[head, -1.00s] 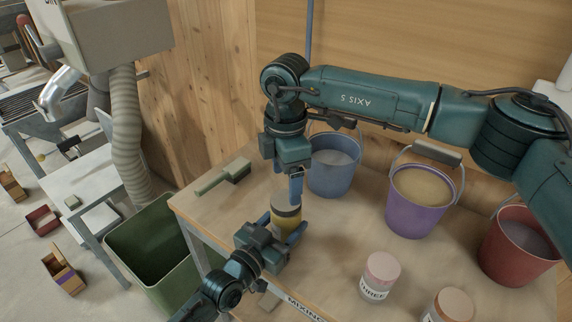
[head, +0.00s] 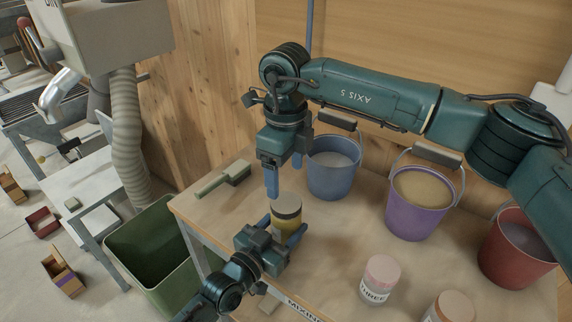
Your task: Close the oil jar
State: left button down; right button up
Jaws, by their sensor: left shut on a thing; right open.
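The oil jar (head: 287,222), with a yellow body and a dark band under a beige top, stands upright near the front left of the table. The beige top looks like a lid seated on the jar; how tightly it sits cannot be told. My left gripper (head: 284,232) is shut on the jar's body from the front, a finger on either side. My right gripper (head: 285,178) points down just above the jar's top, open and empty, with its fingers apart from the lid.
On the wooden table (head: 335,240) stand a blue bucket (head: 333,180), a purple bucket (head: 415,220) and a red bucket (head: 515,250). Two lidded jars, one here (head: 378,280) and one here (head: 452,306), stand in front. A green brush (head: 224,178) lies at left. A green bin (head: 150,250) is beside the table.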

aim_at(286, 202)
jog(key=n, duration=0.6)
jog(key=shift+r+n, duration=0.2)
jog(key=shift+n, duration=0.2)
jog(key=n, duration=0.5)
jog(key=shift+r, duration=0.2)
jog(key=shift+f, duration=4)
jog(key=shift+c, duration=0.5)
